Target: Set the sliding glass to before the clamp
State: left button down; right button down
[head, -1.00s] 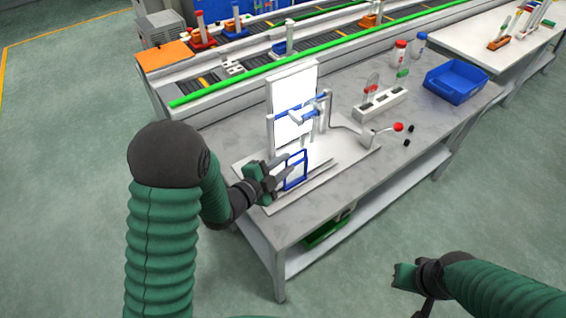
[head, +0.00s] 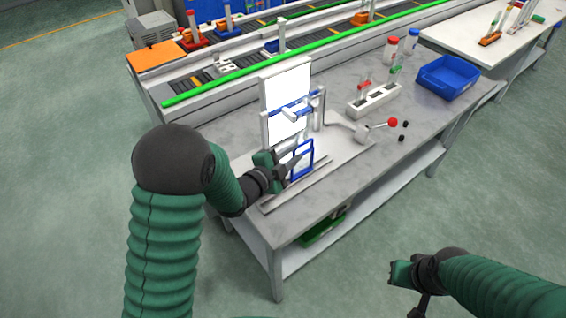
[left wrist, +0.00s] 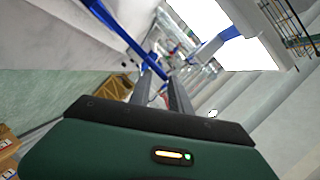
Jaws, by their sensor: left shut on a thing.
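The sliding glass (head: 303,160) is a small clear pane in a blue frame. It stands roughly upright over the pale base plate of the apparatus on the bench. My left gripper (head: 287,172) is shut on the left side of its frame. In the left wrist view, the blue frame (left wrist: 120,30) runs up to the fingertips of that gripper (left wrist: 160,88). The clamp (head: 292,110), with white and blue bars, stands just behind the glass before a bright white panel (head: 286,90). I cannot tell whether glass and clamp touch. My right gripper (head: 396,274) is empty, away from the bench.
A rail (head: 297,186) lies along the front of the base plate. A burner with a red knob (head: 393,122), a white tube rack (head: 374,100) and a blue bin (head: 448,77) stand to the right. The conveyor (head: 180,95) runs behind. The bench's front right is clear.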

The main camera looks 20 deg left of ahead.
pick_arm(q)
jog(key=w+d+b, duration=0.3)
jog(key=w+d, duration=0.3)
jog(key=w, duration=0.4)
jog(key=shift+r, duration=0.3)
jog(key=c, duration=1.8)
grip_release()
jog(key=shift+w, duration=0.15)
jog(key=shift+o, duration=1.4)
jog(key=shift+w+f, duration=0.15)
jog(key=shift+f, duration=0.1)
jog(key=shift+d+f, duration=0.1)
jog(key=shift+d, duration=0.15)
